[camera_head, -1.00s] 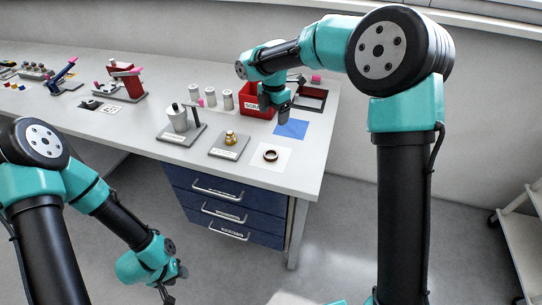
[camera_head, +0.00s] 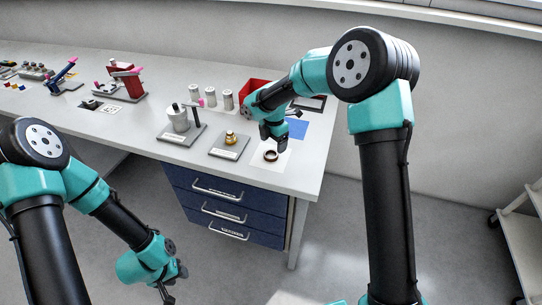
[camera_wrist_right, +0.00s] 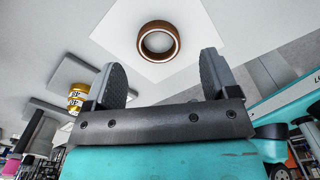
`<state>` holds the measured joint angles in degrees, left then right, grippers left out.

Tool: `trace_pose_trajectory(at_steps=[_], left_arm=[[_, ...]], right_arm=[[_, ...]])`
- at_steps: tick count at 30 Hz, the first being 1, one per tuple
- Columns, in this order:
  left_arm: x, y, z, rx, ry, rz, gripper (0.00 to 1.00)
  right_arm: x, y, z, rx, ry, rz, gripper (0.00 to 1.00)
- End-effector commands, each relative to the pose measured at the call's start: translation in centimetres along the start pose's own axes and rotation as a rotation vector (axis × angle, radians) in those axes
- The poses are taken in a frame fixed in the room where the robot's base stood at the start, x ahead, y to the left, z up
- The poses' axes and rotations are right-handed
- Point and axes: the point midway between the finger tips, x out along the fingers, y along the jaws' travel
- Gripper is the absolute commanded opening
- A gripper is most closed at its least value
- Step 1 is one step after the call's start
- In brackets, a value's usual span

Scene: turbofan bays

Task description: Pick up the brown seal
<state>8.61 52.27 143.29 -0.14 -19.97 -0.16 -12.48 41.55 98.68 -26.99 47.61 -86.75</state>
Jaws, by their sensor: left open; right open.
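The brown seal (camera_head: 270,156) is a ring lying flat on a white square sheet (camera_head: 262,170) near the bench's front right. In the right wrist view the seal (camera_wrist_right: 158,24) shows near the top, ahead of the fingertips. My right gripper (camera_head: 273,144) is open and empty, above and just behind the seal. In the right wrist view its two fingers (camera_wrist_right: 163,75) stand apart with nothing between them, and the seal is beyond them. My left gripper (camera_head: 167,294) is low at the left, off the bench, open and empty.
A brass fitting on a grey plate (camera_head: 230,146) stands left of the seal. A grey plate with a cylinder and a post (camera_head: 180,125) is further left. A blue sheet (camera_head: 297,129) and a red bin (camera_head: 256,87) lie behind. The bench's right edge is near.

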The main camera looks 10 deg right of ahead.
Motion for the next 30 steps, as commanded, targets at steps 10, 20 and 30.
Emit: trace_pose_trajectory(at_steps=[10, 20, 30], left_arm=[[0.0, 0.0, 0.0, 0.000, 0.000, 0.000, 0.43], [0.0, 0.0, 0.0, 0.000, 0.000, 0.000, 0.43], [0.0, 0.0, 0.0, 0.000, 0.000, 0.000, 0.43]], right_arm=[[0.6, 0.1, 0.0, 0.001, 0.001, -0.001, 0.80], [4.7, 0.3, -0.1, 0.000, 0.001, -0.001, 0.80], [5.2, 0.3, -0.1, 0.001, 0.000, 0.001, 0.80]])
